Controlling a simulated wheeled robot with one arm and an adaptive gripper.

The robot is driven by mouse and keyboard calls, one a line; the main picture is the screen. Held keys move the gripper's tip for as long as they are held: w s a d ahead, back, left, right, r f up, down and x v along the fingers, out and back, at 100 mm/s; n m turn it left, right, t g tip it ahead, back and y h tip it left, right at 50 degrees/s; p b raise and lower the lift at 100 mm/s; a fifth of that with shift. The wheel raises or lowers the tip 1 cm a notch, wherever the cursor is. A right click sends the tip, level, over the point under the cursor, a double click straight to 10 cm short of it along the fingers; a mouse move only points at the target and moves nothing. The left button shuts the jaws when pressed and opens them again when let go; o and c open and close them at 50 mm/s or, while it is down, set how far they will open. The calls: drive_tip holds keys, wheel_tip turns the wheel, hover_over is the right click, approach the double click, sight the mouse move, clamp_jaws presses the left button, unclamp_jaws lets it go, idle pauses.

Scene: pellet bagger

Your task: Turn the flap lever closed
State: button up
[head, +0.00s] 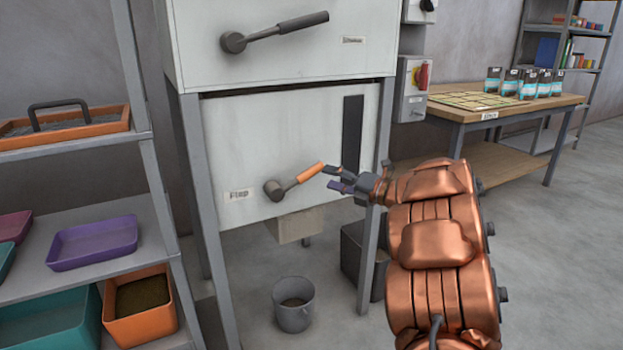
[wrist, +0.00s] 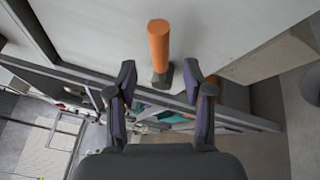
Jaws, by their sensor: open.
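The flap lever (head: 295,180) is on the front of the grey-white machine panel, beside a "Flap" label (head: 239,195). Its round hub is at the left and its orange handle (head: 311,172) points right and slightly up. My gripper (head: 335,178) is just right of the handle's end, its fingers pointing at it. In the wrist view the orange handle (wrist: 158,45) stands ahead of and between the fingertips (wrist: 160,82). The gripper is open and empty. I cannot tell whether a finger touches the handle.
A second, dark lever (head: 275,32) is on the upper panel. A grey bucket (head: 293,303) stands on the floor below the chute (head: 295,227). A shelf with trays (head: 92,243) is at the left. A wooden table (head: 500,115) with bags is at the right.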

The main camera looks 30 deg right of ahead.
sight(316, 173)
drive_tip(key=b+x, duration=0.1)
drive_tip(key=x, duration=0.6)
drive_tip(key=shift+w, duration=0.2)
clamp_jaws()
idle(0.5)
